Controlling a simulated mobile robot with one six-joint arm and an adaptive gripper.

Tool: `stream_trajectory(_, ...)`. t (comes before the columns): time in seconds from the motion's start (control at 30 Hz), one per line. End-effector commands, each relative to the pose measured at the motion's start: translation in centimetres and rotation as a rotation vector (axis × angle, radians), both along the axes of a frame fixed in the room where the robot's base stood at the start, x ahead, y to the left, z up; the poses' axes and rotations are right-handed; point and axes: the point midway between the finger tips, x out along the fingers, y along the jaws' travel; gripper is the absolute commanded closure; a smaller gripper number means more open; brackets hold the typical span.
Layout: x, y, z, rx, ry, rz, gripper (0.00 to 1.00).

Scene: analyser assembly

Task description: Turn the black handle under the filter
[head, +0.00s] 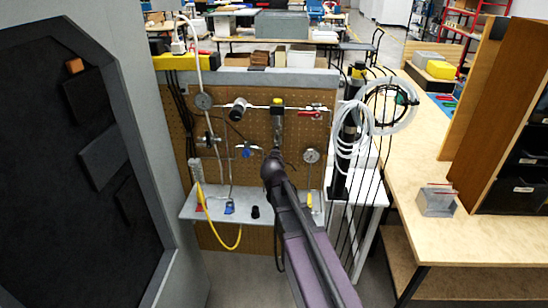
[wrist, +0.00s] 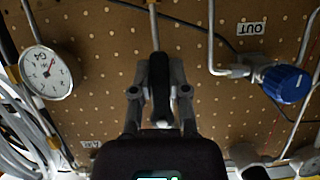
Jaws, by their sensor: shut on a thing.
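The filter (head: 277,126), a grey cylinder with a yellow top, hangs on the pipe of the brown pegboard in the head view. My gripper (head: 274,157) is just below it and hides what lies under the filter there. In the wrist view, the black handle (wrist: 158,72) stands upright in the picture between the two fingers of my gripper (wrist: 159,92). The fingers are shut on it from both sides. A thin metal pipe runs from the handle to the picture's top edge.
A pressure gauge (head: 311,156) is right of my gripper, also in the wrist view (wrist: 46,72). A blue knob (wrist: 287,84) is on the other side. A red valve lever (head: 310,114) is at upper right. A grey shelf (head: 272,211) lies below.

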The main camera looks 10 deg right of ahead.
Motion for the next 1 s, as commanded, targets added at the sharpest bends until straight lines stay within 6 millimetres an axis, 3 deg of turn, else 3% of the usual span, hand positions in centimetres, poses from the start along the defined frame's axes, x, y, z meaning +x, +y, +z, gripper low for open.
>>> stream_trajectory(0.63, -0.2, -0.26, -0.08, -0.068, 0.026, -0.002, 1.0)
stream_trajectory(0.67, -0.2, -0.26, -0.08, -0.068, 0.026, -0.002, 0.7)
stream_trajectory(0.77, -0.18, -0.24, -0.06, -0.067, 0.025, -0.002, 0.43)
stream_trajectory(1.0, -0.13, -0.21, -0.03, -0.066, 0.024, 0.0, 0.43)
